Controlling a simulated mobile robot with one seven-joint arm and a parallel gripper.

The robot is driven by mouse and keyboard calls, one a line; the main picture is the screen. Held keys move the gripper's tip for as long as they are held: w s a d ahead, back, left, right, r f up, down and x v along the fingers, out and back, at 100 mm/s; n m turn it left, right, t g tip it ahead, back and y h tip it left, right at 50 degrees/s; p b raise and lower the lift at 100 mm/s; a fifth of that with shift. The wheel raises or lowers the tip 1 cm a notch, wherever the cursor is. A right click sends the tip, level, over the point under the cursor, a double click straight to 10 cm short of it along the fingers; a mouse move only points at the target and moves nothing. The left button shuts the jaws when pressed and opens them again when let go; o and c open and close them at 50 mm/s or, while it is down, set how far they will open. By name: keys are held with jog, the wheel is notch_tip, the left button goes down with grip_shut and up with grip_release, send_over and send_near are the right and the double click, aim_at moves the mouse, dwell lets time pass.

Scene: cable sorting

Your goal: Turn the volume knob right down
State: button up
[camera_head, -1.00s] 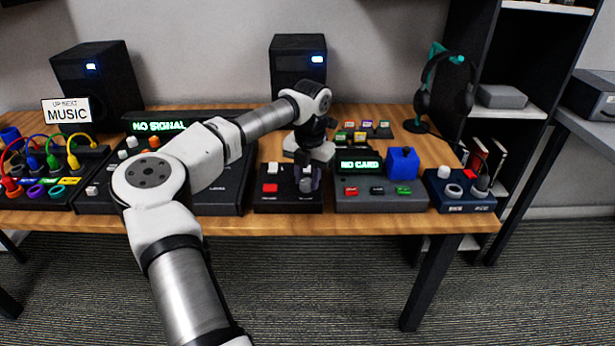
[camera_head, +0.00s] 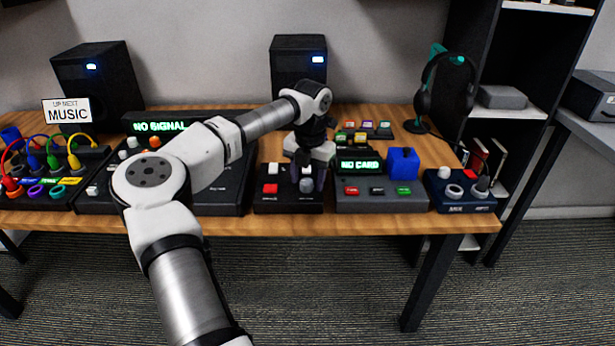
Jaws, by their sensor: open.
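A grey round knob (camera_head: 306,185) stands on the right side of a small black box (camera_head: 268,204) at the table's front edge. The box's label is too small to read, so I cannot confirm it is the volume knob. My gripper (camera_head: 309,180) points down at this knob, with dark open fingers at its sides and just above it. I cannot tell whether they touch it. A red button (camera_head: 270,188) and a white button (camera_head: 272,168) sit on the box's left side. The knob's pointer mark is not visible.
A grey console reading NO CARD with a blue block (camera_head: 402,163) stands close on the right. A large black mixer (camera_head: 222,200) is close on the left, partly behind my arm. A navy box (camera_head: 462,205) with a ring and knob is farther right.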

aim_at(310, 181)
notch_tip(310, 181, up, 14)
jog(key=shift+s+d+f, duration=0.15)
jog(key=shift+d, duration=0.2)
